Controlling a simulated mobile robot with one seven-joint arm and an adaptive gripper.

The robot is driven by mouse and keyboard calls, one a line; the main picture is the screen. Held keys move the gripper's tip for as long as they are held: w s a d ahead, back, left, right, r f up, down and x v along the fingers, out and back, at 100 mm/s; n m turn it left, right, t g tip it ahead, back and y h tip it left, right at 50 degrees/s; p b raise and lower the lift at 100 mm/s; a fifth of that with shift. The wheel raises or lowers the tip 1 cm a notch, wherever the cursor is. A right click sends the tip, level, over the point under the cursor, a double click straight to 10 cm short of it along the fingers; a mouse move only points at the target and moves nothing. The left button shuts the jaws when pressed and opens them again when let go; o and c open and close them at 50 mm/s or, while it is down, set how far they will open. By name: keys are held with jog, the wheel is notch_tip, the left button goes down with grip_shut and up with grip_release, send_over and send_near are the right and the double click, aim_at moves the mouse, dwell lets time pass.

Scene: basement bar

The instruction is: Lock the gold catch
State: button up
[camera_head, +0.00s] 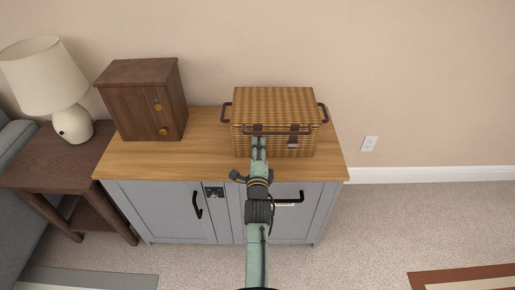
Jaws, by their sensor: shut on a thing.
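A wicker chest (274,105) with dark brown fittings stands on the wooden top of a grey cabinet. Its lid is down. On its front, a dark strap with a small grey catch (293,142) shows at the right. My gripper (259,143) is at the left front strap of the chest, shut on the catch there. The fingers cover most of that catch, so its colour and position are hidden.
The cabinet (160,212) has black handles and a dark plate (213,192) on its front. A side table (45,165) with a white lamp (45,80) stands at the left. Bare wooden top (205,140) lies between box and chest. Carpet is open at the right.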

dwell(0.4)
jog(key=o, duration=1.2)
jog(key=shift+c, duration=0.2)
jog(key=s, duration=0.7)
jog(key=shift+s, duration=0.25)
